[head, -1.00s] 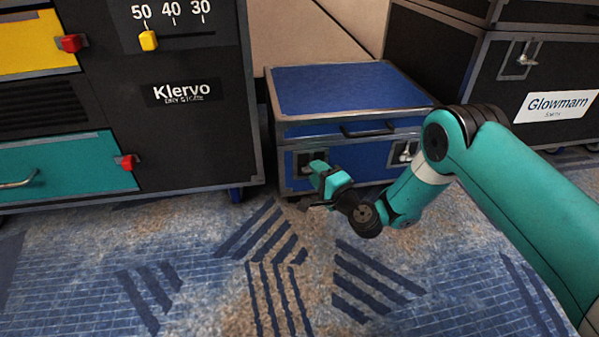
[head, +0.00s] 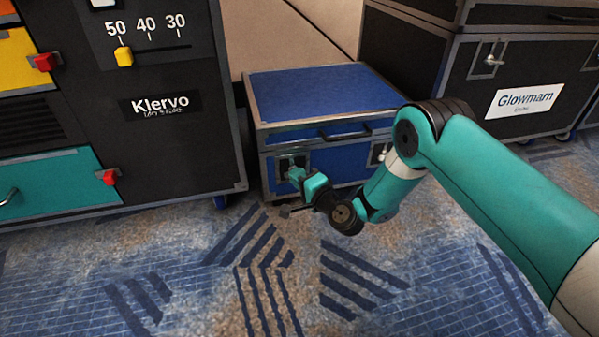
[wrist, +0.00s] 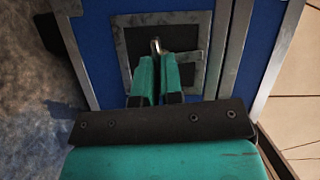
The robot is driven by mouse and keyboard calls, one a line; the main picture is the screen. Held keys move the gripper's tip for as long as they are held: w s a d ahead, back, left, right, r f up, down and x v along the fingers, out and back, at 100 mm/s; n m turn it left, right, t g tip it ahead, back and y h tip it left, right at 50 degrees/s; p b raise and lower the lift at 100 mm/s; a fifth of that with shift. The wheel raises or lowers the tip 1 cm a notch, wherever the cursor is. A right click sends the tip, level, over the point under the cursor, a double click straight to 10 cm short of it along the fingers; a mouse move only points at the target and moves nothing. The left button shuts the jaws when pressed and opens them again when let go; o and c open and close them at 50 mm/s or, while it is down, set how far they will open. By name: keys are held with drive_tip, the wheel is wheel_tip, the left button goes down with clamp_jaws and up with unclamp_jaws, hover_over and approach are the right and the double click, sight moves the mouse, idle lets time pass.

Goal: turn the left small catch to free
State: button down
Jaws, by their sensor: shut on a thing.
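The left small catch is on the front of a blue case (head: 325,92) with grey metal edges. In the wrist view its metal tab (wrist: 155,45) stands between the tips of my gripper (wrist: 157,66), over a dark recess in a grey plate (wrist: 196,30). My gripper (head: 291,171) reaches the left catch plate in the head view and is shut on the catch. The fingers hide most of the catch. The right catch (head: 379,153) shows on the same front, partly beside my arm.
A black cabinet (head: 165,150) with red and yellow knobs stands close on the left. Black cases (head: 420,60) stand on the right. A dark handle (head: 345,132) sits at the blue case's front edge. The patterned carpet (head: 200,290) in front is clear.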

drive_tip(key=shift+a+r+n+g+h+p, duration=0.15)
drive_tip(key=shift+n+h+p, duration=1)
drive_tip(key=shift+n+p, duration=0.85)
drive_tip(key=shift+a+r+n+g+h+p, duration=0.1)
drive_tip(key=shift+n+h+p, duration=1)
drive_tip(key=shift+n+p, duration=0.85)
drive_tip(key=shift+a+r+n+g+h+p, duration=0.15)
drive_tip(key=shift+n+h+p, duration=1)
drive_tip(key=shift+n+p, duration=0.85)
drive_tip(key=shift+f+n, duration=0.1)
drive_tip(key=shift+n, duration=0.15)
drive_tip(key=shift+d, duration=0.1)
drive_tip(key=c, duration=1.3)
unclamp_jaws()
drive_tip(key=shift+o, duration=0.2)
drive_tip(key=shift+s, duration=0.1)
